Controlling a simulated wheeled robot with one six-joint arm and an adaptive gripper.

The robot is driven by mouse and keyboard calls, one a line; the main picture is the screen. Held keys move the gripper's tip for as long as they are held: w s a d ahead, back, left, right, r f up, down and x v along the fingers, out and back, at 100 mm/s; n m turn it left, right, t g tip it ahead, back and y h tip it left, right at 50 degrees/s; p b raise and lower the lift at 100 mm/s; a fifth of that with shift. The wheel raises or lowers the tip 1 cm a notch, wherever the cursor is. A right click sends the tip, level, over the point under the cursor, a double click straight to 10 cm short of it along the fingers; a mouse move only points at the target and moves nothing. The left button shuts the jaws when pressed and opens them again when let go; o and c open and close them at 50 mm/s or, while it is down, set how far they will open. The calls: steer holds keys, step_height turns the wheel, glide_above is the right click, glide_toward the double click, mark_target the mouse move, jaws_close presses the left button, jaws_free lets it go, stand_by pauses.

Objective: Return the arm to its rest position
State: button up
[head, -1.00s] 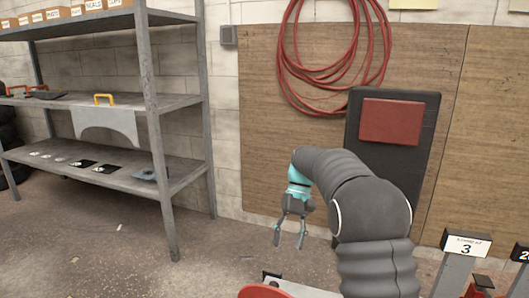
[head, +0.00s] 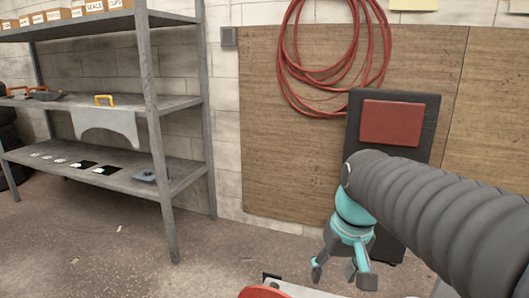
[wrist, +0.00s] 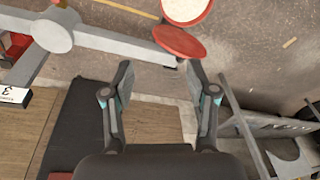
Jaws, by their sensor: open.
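My gripper (head: 341,276) hangs at the end of my arm in the lower right of the head view, pointing down. Its two fingers are spread apart with nothing between them. In the wrist view my gripper (wrist: 160,88) also shows open and empty, above the floor and a grey bar. My arm reaches in from the right edge of the head view.
A metal shelf unit (head: 150,110) stands at the left. A dark panel with a red pad (head: 391,123) leans on the wall behind my gripper. A red disc (head: 266,292) is at the bottom edge; it also shows in the wrist view (wrist: 180,42). A red hose (head: 285,65) hangs above.

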steer(key=s+d+f+t, duration=0.1)
steer(key=s+f, duration=0.1)
steer(key=s, duration=0.3)
steer(key=s+d+f+t+h, duration=0.1)
steer(key=s+f+t, duration=0.1)
steer(key=s, duration=0.3)
steer(key=shift+s+d+m+t, duration=0.25)
steer(key=shift+s+m+t, duration=0.05)
steer(key=shift+s, duration=0.05)
